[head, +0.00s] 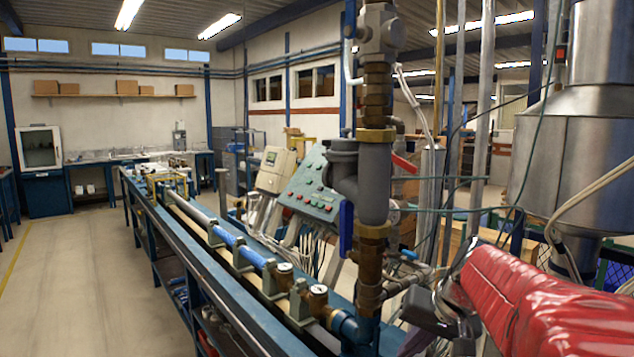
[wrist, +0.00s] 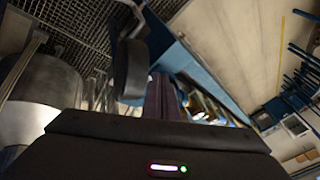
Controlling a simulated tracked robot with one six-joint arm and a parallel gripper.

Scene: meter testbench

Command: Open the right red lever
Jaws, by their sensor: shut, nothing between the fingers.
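A red lever (head: 404,163) shows in the head view, just right of the thick grey and brass vertical pipe (head: 374,170). Only part of it is visible; the pipe hides the rest. I cannot see a second red lever. My gripper shows in the wrist view as a dark finger (wrist: 131,68); it is shut and empty. In the head view the dark end of my arm is low, right of the pipe's foot and well below the red lever. The wrist view is tilted and shows no red lever.
A long blue bench (head: 215,275) carries a pipe line with gauges (head: 318,290). A green control panel (head: 312,190) stands behind it. A blue handle (head: 346,230) hangs on the pipe. A steel tank (head: 575,160) and loose cables crowd the right. The floor (head: 75,260) at left is clear.

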